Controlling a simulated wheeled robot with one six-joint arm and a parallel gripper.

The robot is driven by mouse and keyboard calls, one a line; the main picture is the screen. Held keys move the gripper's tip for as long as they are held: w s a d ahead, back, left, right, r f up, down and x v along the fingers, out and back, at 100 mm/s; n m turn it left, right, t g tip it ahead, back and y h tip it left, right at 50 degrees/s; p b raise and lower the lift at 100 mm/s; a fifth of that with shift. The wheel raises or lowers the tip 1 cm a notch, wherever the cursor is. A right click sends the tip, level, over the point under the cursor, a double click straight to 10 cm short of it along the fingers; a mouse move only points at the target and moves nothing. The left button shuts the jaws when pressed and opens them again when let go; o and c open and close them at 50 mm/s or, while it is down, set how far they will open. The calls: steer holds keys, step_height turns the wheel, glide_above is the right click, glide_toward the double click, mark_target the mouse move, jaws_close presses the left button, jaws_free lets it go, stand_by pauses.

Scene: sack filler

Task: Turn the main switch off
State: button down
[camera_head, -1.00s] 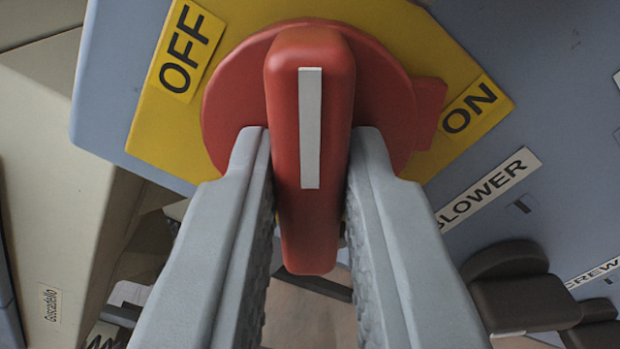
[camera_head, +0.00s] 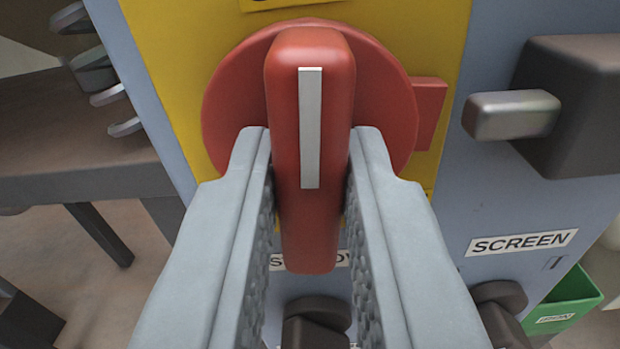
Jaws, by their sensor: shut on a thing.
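The main switch is a red rotary knob with a long red handle (camera_head: 312,220) and a white stripe, on a round red disc (camera_head: 232,105). The disc sits on a yellow plate (camera_head: 165,45) on a blue-grey panel. My gripper (camera_head: 310,160) is shut on the red handle, one grey finger on each side. The handle stands upright in the picture, about in line with the panel's edges. A yellow label (camera_head: 285,4) lies above the disc, cut off by the top edge, its text unreadable. A red tab (camera_head: 429,112) sticks out at the disc's right.
A dark block with a metal lever (camera_head: 515,115) is close at right, above a SCREEN label (camera_head: 520,242). Dark knobs (camera_head: 318,318) (camera_head: 500,310) are below. A green bin (camera_head: 565,300) is at lower right. A brown table (camera_head: 70,130) stands left.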

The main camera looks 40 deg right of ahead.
steer(key=shift+f+n, duration=0.1)
steer(key=shift+n, duration=0.4)
steer(key=c, duration=1.4)
jaws_free()
steer(key=shift+o, duration=0.2)
steer(key=shift+s+a, duration=0.1)
steer(key=v, duration=1.7)
steer(key=shift+a, duration=0.15)
